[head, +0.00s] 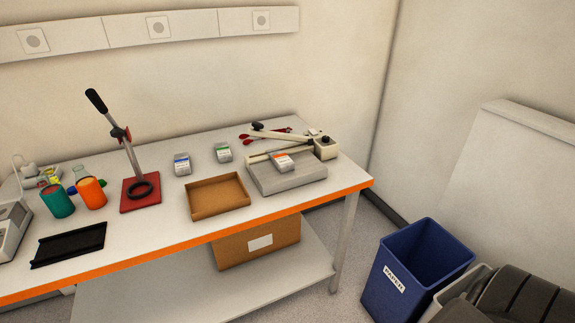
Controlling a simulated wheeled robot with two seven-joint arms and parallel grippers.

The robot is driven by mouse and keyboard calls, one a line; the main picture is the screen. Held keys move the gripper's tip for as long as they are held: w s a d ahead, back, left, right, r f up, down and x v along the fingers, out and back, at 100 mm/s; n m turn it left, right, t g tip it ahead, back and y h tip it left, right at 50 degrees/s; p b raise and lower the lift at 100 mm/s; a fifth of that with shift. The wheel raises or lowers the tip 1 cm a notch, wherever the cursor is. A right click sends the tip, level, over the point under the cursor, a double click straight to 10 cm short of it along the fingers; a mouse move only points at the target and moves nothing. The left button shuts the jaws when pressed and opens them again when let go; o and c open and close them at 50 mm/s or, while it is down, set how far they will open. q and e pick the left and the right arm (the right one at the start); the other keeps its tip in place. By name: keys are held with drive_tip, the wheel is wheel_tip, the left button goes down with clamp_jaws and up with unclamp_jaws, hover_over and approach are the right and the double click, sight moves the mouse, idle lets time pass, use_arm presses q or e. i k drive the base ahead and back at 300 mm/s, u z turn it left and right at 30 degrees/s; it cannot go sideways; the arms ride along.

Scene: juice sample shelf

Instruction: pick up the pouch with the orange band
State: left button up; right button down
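The pouch with the orange band (284,162) is a small pale packet lying on the grey base of a lever device (290,179), at the right end of the table. The device's lever arm passes close behind it. A pouch with a blue band (182,165) and a pouch with a green band (223,153) lie on the white table top, left of the device. Neither of my grippers is in view.
An open, empty-looking cardboard tray (218,207) lies left of the device. A red-based press stand (141,205), a black tray (69,245) and teal and orange cups are farther left. A blue bin (413,271) stands on the floor right of the table (170,240).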

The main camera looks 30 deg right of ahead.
sight(280, 159)
drive_tip(key=z, duration=1.3)
